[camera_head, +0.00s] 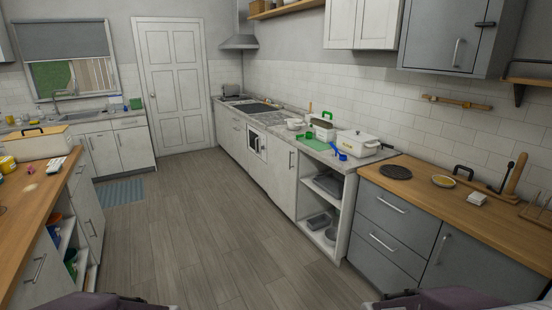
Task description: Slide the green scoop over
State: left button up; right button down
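Small green items show on the far counter along the right wall: a flat light-green piece (315,144) and an upright green handle (327,116) behind it. I cannot tell for certain which, if either, is the green scoop; they are too small. A blue scoop-like item (340,154) lies beside the flat green piece, at the counter's front edge. Only parts of my two arms show at the bottom edge, far from the counter. Neither gripper's fingers can be seen.
A white lidded box (357,144) stands right of the green items. Another wooden counter (32,211) stands left. The floor (205,215) between is clear.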

aim_at(309, 136)
jog(key=i, duration=3.9)
